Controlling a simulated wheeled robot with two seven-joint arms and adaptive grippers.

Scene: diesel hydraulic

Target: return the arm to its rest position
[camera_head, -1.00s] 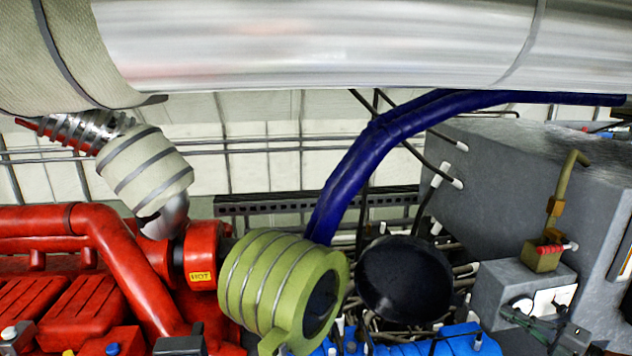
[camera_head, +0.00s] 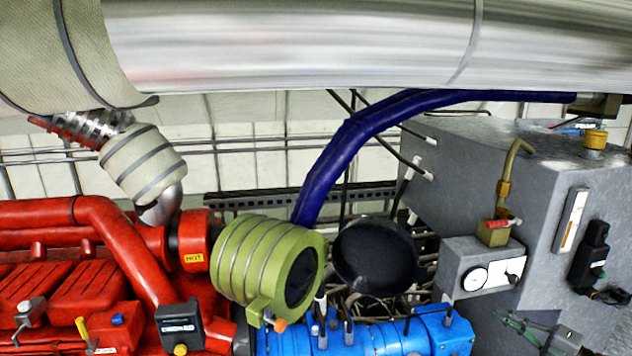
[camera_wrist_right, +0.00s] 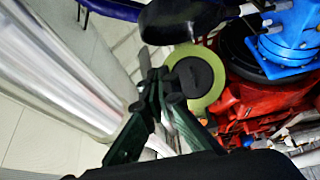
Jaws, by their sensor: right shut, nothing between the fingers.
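My right gripper (camera_head: 512,320) shows at the lower right of the head view, with its dark green fingers pointing left, below the small gauge box. Its fingers also show in the right wrist view (camera_wrist_right: 160,80), where they come together at the tips with nothing between them. In the wrist view they appear in front of the round green filter housing and the silver pipe; I cannot tell the exact distance. My left gripper is not in view.
A grey cabinet (camera_head: 555,240) with a gauge box (camera_head: 475,280) stands at the right. The red engine (camera_head: 75,290), green filter housing (camera_head: 255,265), blue unit (camera_head: 400,335) and dark blue hose (camera_head: 335,160) fill the middle and left. A large silver pipe (camera_head: 300,45) crosses the top.

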